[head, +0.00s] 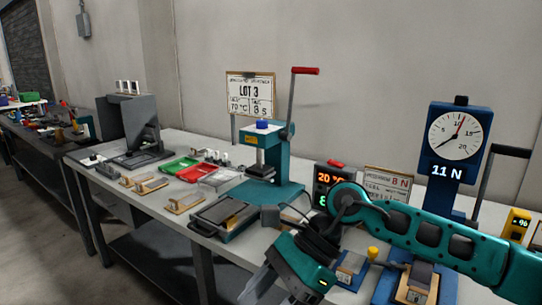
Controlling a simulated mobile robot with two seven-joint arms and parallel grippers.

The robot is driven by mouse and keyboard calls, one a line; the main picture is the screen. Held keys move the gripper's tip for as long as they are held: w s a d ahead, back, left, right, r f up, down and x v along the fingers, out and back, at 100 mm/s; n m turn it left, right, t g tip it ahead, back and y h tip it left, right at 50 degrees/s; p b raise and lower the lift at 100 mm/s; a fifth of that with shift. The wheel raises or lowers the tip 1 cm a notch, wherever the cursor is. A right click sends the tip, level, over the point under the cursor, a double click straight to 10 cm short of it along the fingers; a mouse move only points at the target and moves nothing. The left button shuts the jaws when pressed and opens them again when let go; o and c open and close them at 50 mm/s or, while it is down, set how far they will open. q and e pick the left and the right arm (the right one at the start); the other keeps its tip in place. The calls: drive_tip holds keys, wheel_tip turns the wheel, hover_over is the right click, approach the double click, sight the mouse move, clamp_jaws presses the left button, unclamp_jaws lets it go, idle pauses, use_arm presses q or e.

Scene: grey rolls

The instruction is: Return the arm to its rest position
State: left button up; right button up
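My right arm, teal with dark joints, reaches in from the right edge across the front right of the bench. Its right gripper (260,287) points down and left, in front of the bench's front edge. The grey fingertips are partly cut off by the bottom of the picture, so I cannot tell how far apart they are. I see nothing held between them. My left arm and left gripper are not in view.
A blue gauge stand (450,170) reading 11 N rises behind my arm. Floor (60,250) is clear at left.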

drive_tip(key=s+a+r+m+t+y+p, duration=0.1)
drive_tip(key=s+a+r+m+t+y, duration=0.1)
drive_tip(key=a+r+m+y, duration=0.8)
drive_tip(key=w+d+f+m+t+h+p, duration=0.1)
drive_tip(key=w+d+f+m+t+h, duration=0.15)
drive_tip(key=d+f+m+t, duration=0.6)
drive_tip(key=w+d+f+m+t+h, duration=0.2)
drive_tip(key=d+m+t+h, duration=0.15)
drive_tip(key=m, duration=1.05)
drive_tip(key=w+d+f+m+t+h+p, duration=0.15)
drive_tip(key=d+f+m+t, duration=0.45)
drive_tip(key=m, duration=0.6)
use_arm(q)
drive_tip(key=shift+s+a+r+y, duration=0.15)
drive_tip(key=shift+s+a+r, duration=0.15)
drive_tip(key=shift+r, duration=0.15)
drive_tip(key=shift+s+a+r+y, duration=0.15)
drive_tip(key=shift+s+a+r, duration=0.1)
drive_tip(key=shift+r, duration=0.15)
use_arm(e)
drive_tip(key=s+d+f+m+g+h, duration=0.2)
drive_tip(key=s+d+f+m+h, duration=0.2)
drive_tip(key=f, duration=0.4)
drive_tip(key=s+d+f+m+g+h, duration=0.2)
drive_tip(key=s+d+f+m+h, duration=0.2)
drive_tip(key=s+d+f+m, duration=0.2)
wheel_tip(320, 180, down, 4)
drive_tip(key=shift+s+d+r+m+g+h, duration=0.25)
drive_tip(key=shift+s+d+m+g+h, duration=0.15)
drive_tip(key=shift+s+m, duration=0.55)
